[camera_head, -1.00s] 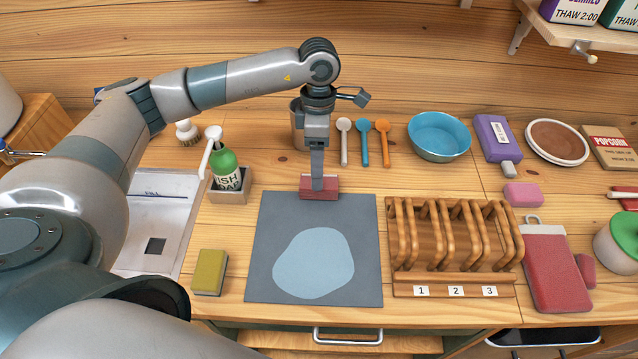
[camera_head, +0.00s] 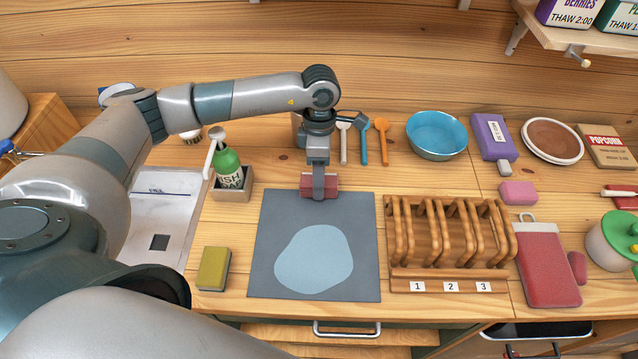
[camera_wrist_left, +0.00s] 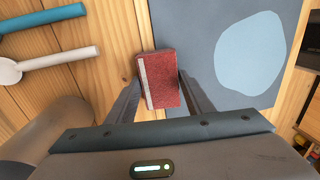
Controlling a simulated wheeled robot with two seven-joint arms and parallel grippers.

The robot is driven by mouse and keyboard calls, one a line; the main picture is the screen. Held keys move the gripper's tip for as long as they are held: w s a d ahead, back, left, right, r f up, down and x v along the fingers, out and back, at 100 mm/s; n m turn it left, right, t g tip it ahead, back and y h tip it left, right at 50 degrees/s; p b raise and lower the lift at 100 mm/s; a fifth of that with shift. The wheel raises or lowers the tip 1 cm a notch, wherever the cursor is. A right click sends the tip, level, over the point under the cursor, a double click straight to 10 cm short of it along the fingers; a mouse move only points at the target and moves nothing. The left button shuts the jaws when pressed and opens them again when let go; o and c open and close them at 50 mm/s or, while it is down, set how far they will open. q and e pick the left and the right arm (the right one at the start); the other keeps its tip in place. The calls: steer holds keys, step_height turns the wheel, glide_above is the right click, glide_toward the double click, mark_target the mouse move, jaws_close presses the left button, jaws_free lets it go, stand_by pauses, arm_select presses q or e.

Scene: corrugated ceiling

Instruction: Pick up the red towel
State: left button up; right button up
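A small red block-like thing with a pale stripe, which I take for the folded red towel (camera_head: 330,186), lies at the back edge of the grey mat. In the left wrist view the towel (camera_wrist_left: 163,82) sits between the two fingers. My left gripper (camera_head: 318,192) points down over it and hides its middle in the head view. The left wrist view shows the fingers of the gripper (camera_wrist_left: 160,88) apart, one on each side of the towel, with narrow gaps near its lower end. Firm contact cannot be made out. My right gripper is not in view.
The grey mat (camera_head: 270,230) lies in front. A wooden rack (camera_head: 450,270) stands to its right, a green bottle (camera_head: 228,168) in a box to its left. Spoons (camera_head: 363,145) and a blue bowl (camera_head: 437,135) are behind. A red board-like thing (camera_head: 547,265) lies at right.

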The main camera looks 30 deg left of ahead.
arm_select(q)
steer(key=c, duration=0.5)
steer(key=shift+r, duration=0.2)
steer(key=shift+c, duration=0.3)
steer(key=shift+r+b, duration=0.55)
steer(key=shift+b, duration=0.1)
step_height(320, 180, up, 2)
steer(key=shift+r+b, duration=0.25)
steer(key=shift+b, duration=0.55)
steer(key=s+d+r+b, duration=0.3)
steer(key=s+d+r, duration=0.4)
steer(key=s+d, duration=0.1)
steer(key=shift+d+b, duration=0.25)
steer(key=shift+b, duration=0.15)
